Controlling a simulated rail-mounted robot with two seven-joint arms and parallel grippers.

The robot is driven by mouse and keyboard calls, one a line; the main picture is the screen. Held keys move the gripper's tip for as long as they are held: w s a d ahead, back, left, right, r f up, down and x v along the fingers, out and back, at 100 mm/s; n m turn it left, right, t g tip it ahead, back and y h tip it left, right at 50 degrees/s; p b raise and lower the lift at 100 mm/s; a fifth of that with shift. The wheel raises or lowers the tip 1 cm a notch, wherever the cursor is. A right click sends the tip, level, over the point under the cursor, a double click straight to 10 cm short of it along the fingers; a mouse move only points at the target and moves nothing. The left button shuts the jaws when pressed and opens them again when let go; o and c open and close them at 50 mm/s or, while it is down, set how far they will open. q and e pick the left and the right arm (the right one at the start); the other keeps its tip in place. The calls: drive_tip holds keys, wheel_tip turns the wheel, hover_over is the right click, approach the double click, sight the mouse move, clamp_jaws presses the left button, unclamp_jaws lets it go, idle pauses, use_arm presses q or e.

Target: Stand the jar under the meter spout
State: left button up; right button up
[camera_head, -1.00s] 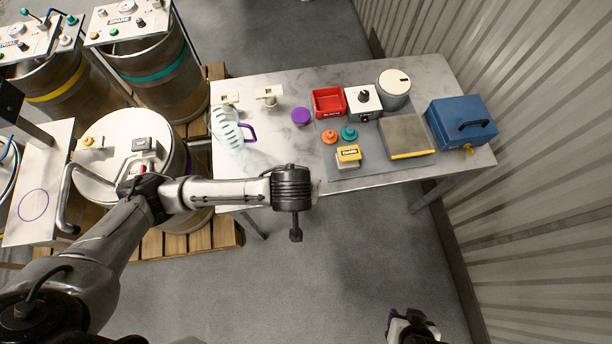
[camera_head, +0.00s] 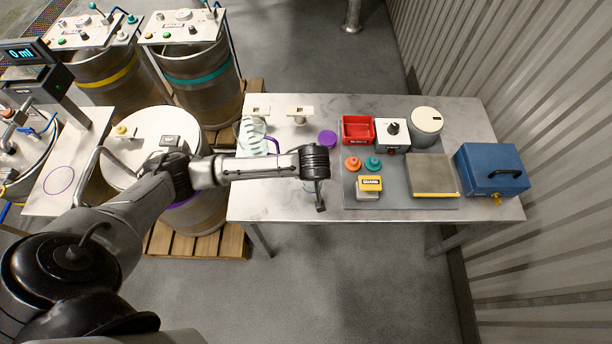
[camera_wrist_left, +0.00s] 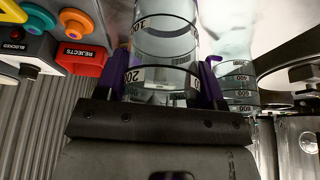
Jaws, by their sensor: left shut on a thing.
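The jar (camera_wrist_left: 165,45) is clear, with black graduation marks, and fills the middle of the left wrist view. My left gripper (camera_wrist_left: 164,82) is shut on it, one purple-edged finger on each side. In the head view my left gripper (camera_head: 319,200) is over the front of the marble table, left of the grey mat; the jar is mostly hidden there. The meter (camera_head: 32,62) at the far left reads 0 ml. A purple ring (camera_head: 58,180) marks the white top (camera_head: 85,150) near it; I cannot make out the spout clearly. My right gripper is not in view.
A graduated pitcher (camera_head: 250,135) with a purple handle stands on the marble table (camera_head: 270,207), left of a purple lid (camera_head: 327,138). A red bin (camera_head: 357,130), control box (camera_head: 392,135) and blue case (camera_head: 490,170) stand right. A large drum (camera_head: 155,140) lies between table and ring.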

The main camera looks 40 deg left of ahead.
use_arm(q)
drive_tip(key=shift+a+f+b, duration=0.25)
drive_tip(key=shift+a+f, duration=0.2)
drive_tip(key=shift+f, duration=0.5)
drive_tip(key=shift+a+f+b, duration=0.25)
drive_tip(key=shift+a+f, duration=0.15)
drive_tip(key=shift+f, duration=0.5)
drive_tip(key=shift+a+f+b, duration=0.25)
drive_tip(key=shift+a+f, duration=0.2)
drive_tip(key=shift+f, duration=0.5)
drive_tip(key=shift+f, duration=0.15)
drive_tip(key=o, duration=0.9)
drive_tip(key=shift+o, duration=0.2)
